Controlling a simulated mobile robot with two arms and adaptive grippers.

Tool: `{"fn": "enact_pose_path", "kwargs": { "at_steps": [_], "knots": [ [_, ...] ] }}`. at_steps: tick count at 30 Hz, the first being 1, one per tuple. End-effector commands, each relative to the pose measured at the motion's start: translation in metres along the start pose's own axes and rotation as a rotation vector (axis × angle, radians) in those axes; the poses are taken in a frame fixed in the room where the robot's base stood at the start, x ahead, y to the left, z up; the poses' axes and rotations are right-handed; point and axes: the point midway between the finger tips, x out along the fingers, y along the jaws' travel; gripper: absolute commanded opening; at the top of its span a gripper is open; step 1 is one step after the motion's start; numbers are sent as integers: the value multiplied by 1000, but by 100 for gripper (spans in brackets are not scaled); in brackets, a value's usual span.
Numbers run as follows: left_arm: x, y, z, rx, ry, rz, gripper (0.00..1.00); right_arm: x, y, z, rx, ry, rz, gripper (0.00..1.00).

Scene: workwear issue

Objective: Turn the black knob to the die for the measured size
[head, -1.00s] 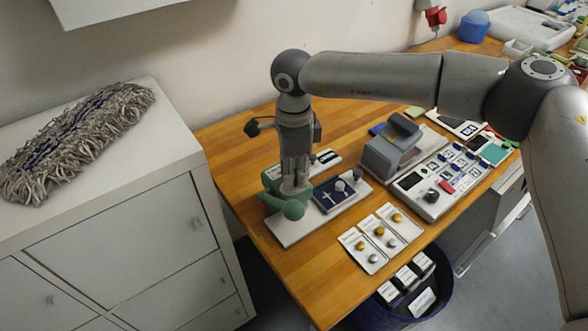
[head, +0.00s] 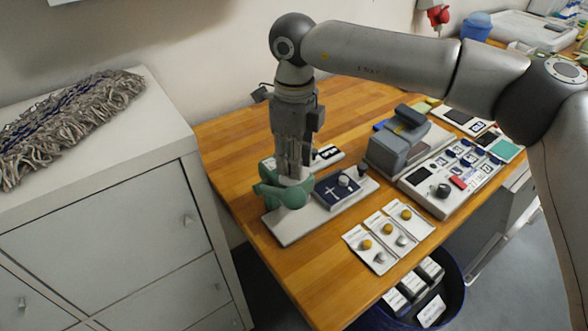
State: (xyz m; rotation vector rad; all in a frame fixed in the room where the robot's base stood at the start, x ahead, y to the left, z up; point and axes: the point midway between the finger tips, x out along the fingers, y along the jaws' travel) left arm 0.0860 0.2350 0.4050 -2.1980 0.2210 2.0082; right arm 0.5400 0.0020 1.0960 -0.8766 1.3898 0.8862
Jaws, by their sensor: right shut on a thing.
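My right gripper (head: 291,165) points down into a green device (head: 292,195) on a white base plate (head: 290,232) near the table's left edge. It is shut on a part of this device; its fingers and the device cover that part, so I cannot tell which it is. A dark blue plate (head: 336,192) with white marks and a light round knob (head: 343,180) lies beside the device. A small dark knob (head: 361,170) stands at its far right corner. A black knob (head: 444,190) sits on the white panel (head: 430,204) further right, apart from the gripper. My left gripper is out of view.
Three white cards (head: 370,250) with yellow and grey buttons lie at the front edge. A grey machine (head: 388,152) stands behind the panel. A dark bin (head: 450,300) with boxes is below. A cabinet (head: 110,215) with a mop head (head: 75,118) stands left. The front-left wood is clear.

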Motion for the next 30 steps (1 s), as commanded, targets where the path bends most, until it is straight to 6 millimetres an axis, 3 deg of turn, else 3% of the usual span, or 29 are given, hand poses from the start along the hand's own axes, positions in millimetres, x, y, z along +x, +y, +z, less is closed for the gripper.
{"fn": "enact_pose_path", "kwargs": {
  "at_steps": [1,12,30],
  "knots": [
    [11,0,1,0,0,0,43,4,-1,0,46,-3,-3,3],
    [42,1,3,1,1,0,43,2,-1,0,398,-6,-2,3],
    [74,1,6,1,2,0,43,0,-1,1,877,-11,-1,3]
  ]
}}
